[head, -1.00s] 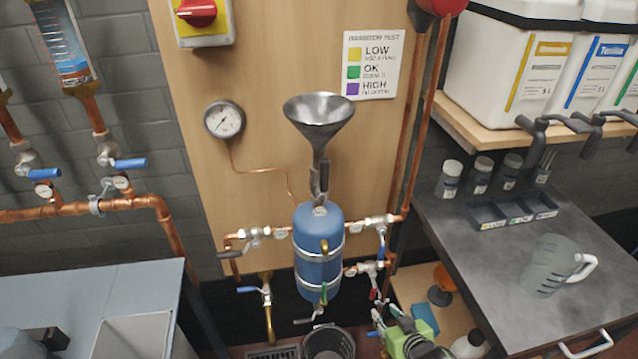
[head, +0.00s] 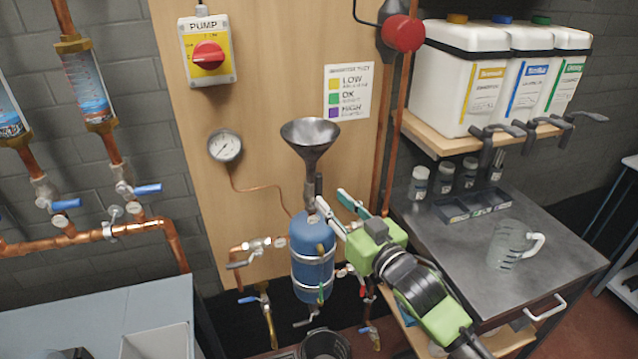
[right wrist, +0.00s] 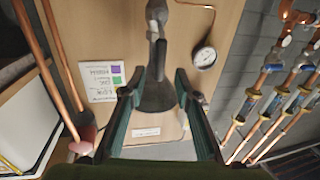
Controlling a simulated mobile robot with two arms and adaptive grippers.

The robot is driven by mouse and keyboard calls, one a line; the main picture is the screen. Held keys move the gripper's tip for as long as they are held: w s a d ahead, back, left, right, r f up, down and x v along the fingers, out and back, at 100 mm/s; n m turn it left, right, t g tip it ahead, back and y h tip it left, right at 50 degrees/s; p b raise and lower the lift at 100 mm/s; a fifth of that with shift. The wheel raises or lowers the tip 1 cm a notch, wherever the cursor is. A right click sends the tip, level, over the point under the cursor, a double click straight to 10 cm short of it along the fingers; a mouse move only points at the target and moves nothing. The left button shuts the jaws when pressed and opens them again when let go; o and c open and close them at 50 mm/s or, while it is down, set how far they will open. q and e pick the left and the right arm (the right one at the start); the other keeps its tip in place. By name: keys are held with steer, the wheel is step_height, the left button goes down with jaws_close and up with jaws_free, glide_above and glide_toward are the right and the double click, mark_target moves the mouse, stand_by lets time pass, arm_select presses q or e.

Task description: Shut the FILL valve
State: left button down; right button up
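A steel funnel (head: 310,135) stands above a blue tank (head: 313,260). On the short neck between them is a valve with a dark lever (head: 319,186) that stands upright, in line with the neck; this looks like the FILL valve, but its tag is not readable. My right gripper (head: 328,199) is open, its fingertips close to the right of this neck. In the right wrist view, upside down, the lever (right wrist: 156,32) and funnel (right wrist: 158,97) lie between or beyond the open fingers; contact cannot be told. My left gripper is out of view.
A gauge (head: 225,146) and PUMP switch (head: 207,52) are on the wooden board. Copper pipes with several other valves flank the tank. At right are a shelf of white containers (head: 470,70) and a bench with a clear jug (head: 508,245). A bin (head: 325,345) stands below.

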mark_target(321, 189)
steer(key=p+x, duration=0.1)
steer(key=x, duration=0.6)
steer(key=shift+w+a, duration=0.15)
steer(key=shift+f, duration=0.1)
jaws_close()
